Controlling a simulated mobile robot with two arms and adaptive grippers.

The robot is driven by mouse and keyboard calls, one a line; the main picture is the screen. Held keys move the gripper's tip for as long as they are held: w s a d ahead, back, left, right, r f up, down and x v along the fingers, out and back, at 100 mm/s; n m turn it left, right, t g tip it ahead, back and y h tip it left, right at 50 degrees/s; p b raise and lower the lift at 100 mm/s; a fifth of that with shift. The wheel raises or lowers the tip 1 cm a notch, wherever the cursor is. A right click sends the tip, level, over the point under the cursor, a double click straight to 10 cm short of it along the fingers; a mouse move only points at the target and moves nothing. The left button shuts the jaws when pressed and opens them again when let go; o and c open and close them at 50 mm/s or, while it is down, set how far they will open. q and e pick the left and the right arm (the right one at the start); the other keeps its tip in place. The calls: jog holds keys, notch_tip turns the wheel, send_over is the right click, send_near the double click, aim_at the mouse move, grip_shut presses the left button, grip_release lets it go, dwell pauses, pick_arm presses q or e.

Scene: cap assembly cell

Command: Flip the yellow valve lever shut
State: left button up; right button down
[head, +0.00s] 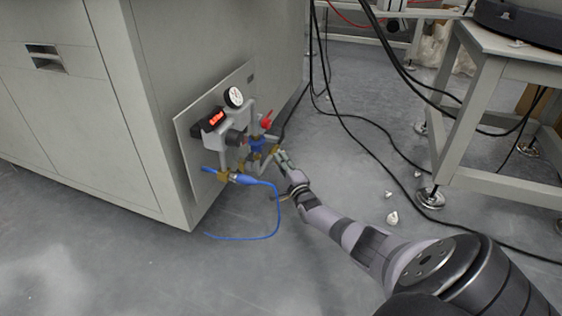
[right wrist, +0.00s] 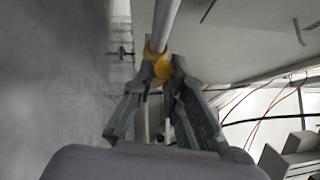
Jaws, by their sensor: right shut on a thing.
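The yellow valve lever (right wrist: 162,71) shows in the right wrist view between the fingertips of my right gripper (right wrist: 163,80), beside a grey pipe. My right gripper is shut on it. In the head view my right gripper (head: 279,156) reaches the lower right of the valve panel (head: 187,134), and a small yellow part (head: 273,149) shows at its tips. The lever is mostly hidden there, and its exact angle cannot be told. My left gripper is not in view.
The panel on the grey cabinet (head: 165,60) carries a round gauge (head: 234,97), a red handle (head: 266,120) and a blue fitting (head: 256,144). A blue hose (head: 277,208) loops to the floor. Black cables and a metal table (head: 490,170) stand at right.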

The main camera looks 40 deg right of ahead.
jog(key=r+m+g+p, duration=0.1)
jog(key=m+g+p, duration=0.1)
jog(key=p, duration=0.1)
jog(key=shift+r+p, duration=0.35)
jog(key=shift+w+d+r+m+g+y+p, duration=0.15)
jog(key=shift+r+m+g+y+p, duration=0.15)
jog(key=shift+m+g+y+p, duration=0.3)
jog(key=m+g+y, duration=0.1)
jog(key=r+m+g+p, duration=0.1)
jog(key=d+y+p, duration=0.1)
jog(key=shift+w+r+m+g+y, duration=0.3)
jog(key=shift+m+g, duration=0.1)
jog(key=shift+w+d+r+m+g+y, duration=0.15)
jog(key=shift+d+m+g+y, duration=0.15)
jog(key=shift+m+g+y, duration=0.15)
jog(key=shift+w+d+g+y, duration=0.1)
jog(key=shift+d+g+y, duration=0.05)
jog(key=shift+g+y, duration=0.15)
jog(key=shift+d+m+g+y+b, duration=0.25)
jog(key=shift+m+y+b, duration=0.2)
jog(key=shift+b, duration=0.05)
jog(key=shift+w+d+r+m+g+y+b, duration=0.2)
jog(key=shift+m+g+y+b, duration=0.3)
jog(key=shift+b, duration=0.6)
jog(key=shift+d+f, duration=0.1)
